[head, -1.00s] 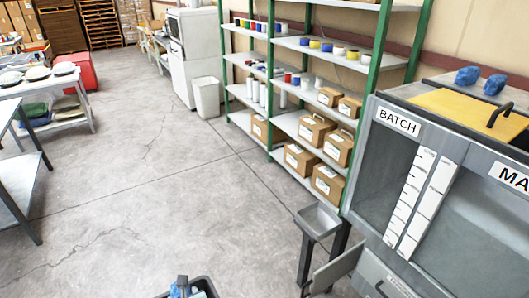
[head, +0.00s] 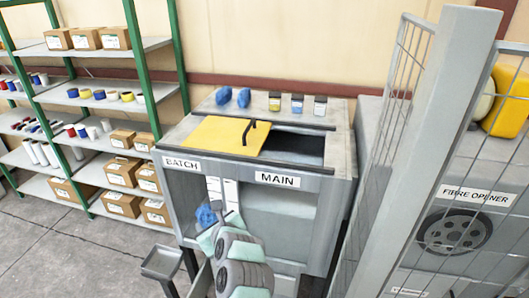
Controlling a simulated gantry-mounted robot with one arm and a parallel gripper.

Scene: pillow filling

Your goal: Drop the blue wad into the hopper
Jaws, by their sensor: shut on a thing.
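The hopper cabinet (head: 260,235) stands in the middle of the head view, with a BATCH label at left and a MAIN label at right. A yellow lid (head: 212,135) covers the left part of its top. The dark opening (head: 297,147) on the right, above MAIN, is uncovered. My gripper (head: 210,224) is in front of the cabinet's lower left front and below its top. It is shut on a blue wad (head: 206,215); my gripper partly hides the wad. Two other blue wads (head: 223,97) (head: 243,98) lie on the ledge behind the lid.
Several small jars (head: 297,103) stand on the back ledge. A black handle (head: 249,131) rises from the lid. A mesh fence with a grey post (head: 430,150) stands close at right, before the fibre opener (head: 470,215). Shelving (head: 95,95) is at left; a small grey tray (head: 162,262) stands at the cabinet's left.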

